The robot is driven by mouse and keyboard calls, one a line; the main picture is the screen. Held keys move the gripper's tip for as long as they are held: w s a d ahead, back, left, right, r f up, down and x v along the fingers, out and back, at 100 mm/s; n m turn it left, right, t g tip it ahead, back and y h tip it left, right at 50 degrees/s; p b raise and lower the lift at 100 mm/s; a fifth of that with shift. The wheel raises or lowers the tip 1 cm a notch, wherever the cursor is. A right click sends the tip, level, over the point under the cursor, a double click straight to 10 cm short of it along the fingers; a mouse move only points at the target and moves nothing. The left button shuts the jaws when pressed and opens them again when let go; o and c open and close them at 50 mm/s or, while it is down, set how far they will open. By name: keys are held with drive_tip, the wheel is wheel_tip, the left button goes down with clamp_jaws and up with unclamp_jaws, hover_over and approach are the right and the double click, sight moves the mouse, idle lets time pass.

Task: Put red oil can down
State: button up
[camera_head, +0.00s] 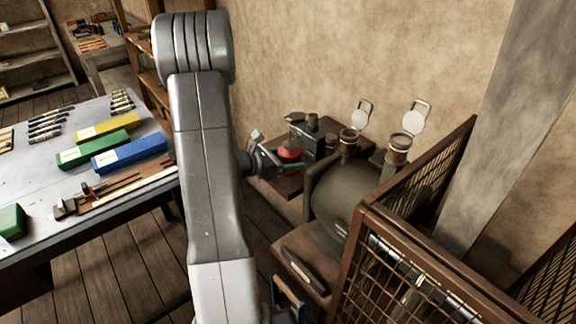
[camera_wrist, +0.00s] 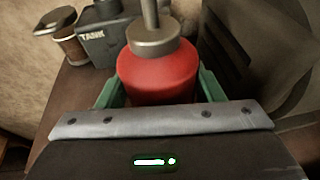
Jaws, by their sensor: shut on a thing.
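The red oil can (camera_wrist: 157,72) is upright between the green fingers of my gripper (camera_wrist: 160,88) in the wrist view. It has a grey collar and a thin spout that runs out of the top of the picture. My gripper is shut on it. In the head view the red oil can (camera_head: 289,154) shows small beside my gripper (camera_head: 280,166), over or on a brown wooden shelf (camera_head: 285,184) by the wall. The can's base is hidden, so I cannot tell whether it touches the shelf.
A grey box marked TANK (camera_wrist: 104,40) and a brown jar (camera_wrist: 68,42) stand just behind the can. A large dark rounded machine body (camera_head: 352,190) and a wire-mesh cage (camera_head: 400,265) are to the right. A workbench with coloured boxes (camera_head: 130,152) is at left.

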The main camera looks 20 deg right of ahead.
drive_tip(key=shift+f, duration=1.15)
drive_tip(key=shift+f, duration=0.15)
drive_tip(key=o, duration=1.1)
drive_tip(key=shift+r, duration=0.2)
drive_tip(key=shift+a, duration=0.4)
drive_tip(key=b+v, duration=0.1)
drive_tip(key=v, duration=1)
drive_tip(key=shift+s+a+r, duration=0.1)
